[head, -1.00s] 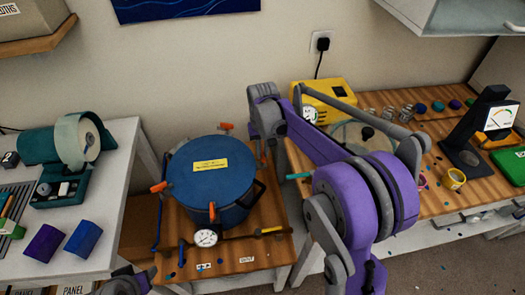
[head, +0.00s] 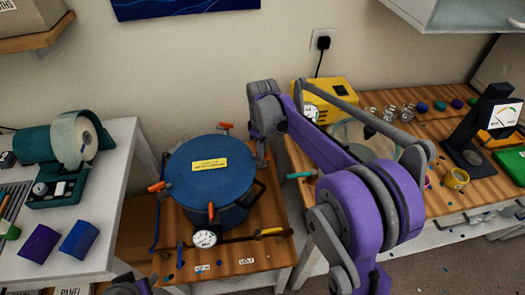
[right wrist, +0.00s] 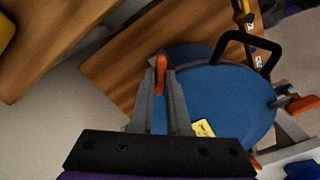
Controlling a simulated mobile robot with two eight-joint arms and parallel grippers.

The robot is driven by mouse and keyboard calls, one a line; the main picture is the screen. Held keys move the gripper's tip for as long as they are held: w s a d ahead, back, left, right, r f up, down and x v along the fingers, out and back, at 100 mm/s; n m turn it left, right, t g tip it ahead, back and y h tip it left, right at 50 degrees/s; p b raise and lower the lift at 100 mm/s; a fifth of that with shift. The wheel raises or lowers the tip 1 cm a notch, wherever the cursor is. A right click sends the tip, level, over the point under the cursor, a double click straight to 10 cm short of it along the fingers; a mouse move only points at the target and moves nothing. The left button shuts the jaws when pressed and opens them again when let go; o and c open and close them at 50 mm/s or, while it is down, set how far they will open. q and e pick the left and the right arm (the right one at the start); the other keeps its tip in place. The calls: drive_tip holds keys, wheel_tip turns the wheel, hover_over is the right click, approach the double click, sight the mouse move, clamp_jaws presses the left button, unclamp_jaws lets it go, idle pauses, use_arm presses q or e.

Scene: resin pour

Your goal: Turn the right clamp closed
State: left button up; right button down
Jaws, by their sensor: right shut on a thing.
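The blue pot (head: 205,170) with a flat lid and a yellow label stands on the small wooden table. Clamps with orange handles sit around its rim, at the left (head: 157,187), back (head: 226,126) and front (head: 211,212). My right gripper (right wrist: 160,75) is at the pot's right rim, shut on the orange handle of the right clamp (right wrist: 161,65), which shows between its fingertips in the right wrist view. In the head view my gripper and arm mostly hide this clamp. My left gripper is not in view; only part of my left arm shows at the bottom edge.
A pressure gauge (head: 204,239) and a pipe with a yellow handle (head: 272,232) lie in front of the pot. A black pot handle (right wrist: 246,45) stands near my gripper. A yellow machine (head: 325,95) is behind my right arm on the right-hand bench.

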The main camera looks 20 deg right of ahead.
drive_tip(key=n, duration=0.3)
drive_tip(key=shift+n, duration=0.3)
drive_tip(key=shift+n+b, duration=0.3)
drive_tip(key=shift+n, duration=1.6)
drive_tip(key=c, duration=0.9)
unclamp_jaws()
wheel_tip(320, 180, up, 11)
drive_tip(key=shift+f+p, duration=0.1)
drive_tip(key=shift+p, duration=0.2)
